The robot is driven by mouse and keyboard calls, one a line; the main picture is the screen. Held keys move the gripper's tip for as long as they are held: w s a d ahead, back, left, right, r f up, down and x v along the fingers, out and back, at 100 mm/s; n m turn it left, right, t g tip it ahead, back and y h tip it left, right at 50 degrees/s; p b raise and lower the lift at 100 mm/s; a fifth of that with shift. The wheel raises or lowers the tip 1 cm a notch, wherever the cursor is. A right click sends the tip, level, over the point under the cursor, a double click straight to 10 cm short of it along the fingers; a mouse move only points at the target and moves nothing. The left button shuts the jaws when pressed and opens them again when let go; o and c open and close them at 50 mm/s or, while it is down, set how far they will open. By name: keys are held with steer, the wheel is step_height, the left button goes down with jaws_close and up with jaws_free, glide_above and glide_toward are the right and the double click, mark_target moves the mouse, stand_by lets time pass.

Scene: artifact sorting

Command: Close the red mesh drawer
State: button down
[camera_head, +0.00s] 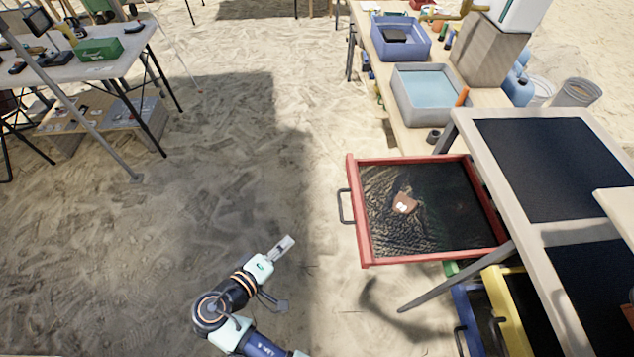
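The red mesh drawer (358,225) is pulled out to the left from under the table frame at the right. It has a dark mesh bottom and a dark handle (345,207) on its left front. A small brown piece with a white mark (404,203) lies on the mesh. My gripper (285,243) is at the lower middle, left of the drawer and below the handle's level in the picture, apart from both. Its fingers are too small and edge-on to tell whether they are open or shut.
A blue drawer (462,305) and a yellow drawer (512,318) show below the red one. The table (465,133) with dark panels stands right. A bench with a grey water basin (400,95) and blue bin (377,40) is behind. Sandy ground left of the drawer is free.

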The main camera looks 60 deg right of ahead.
steer(key=s+d+g+h, duration=0.1)
steer(key=s+d, duration=0.2)
steer(key=d, duration=0.3)
steer(key=s+d+h+b, duration=0.1)
steer(key=s+d, duration=0.2)
steer(key=d, duration=0.3)
steer(key=shift+s+d+r+g+b, duration=0.25)
steer(key=shift+d+r+g+b, duration=0.05)
steer(key=shift+d+r+g, duration=0.15)
steer(key=shift+s, duration=0.1)
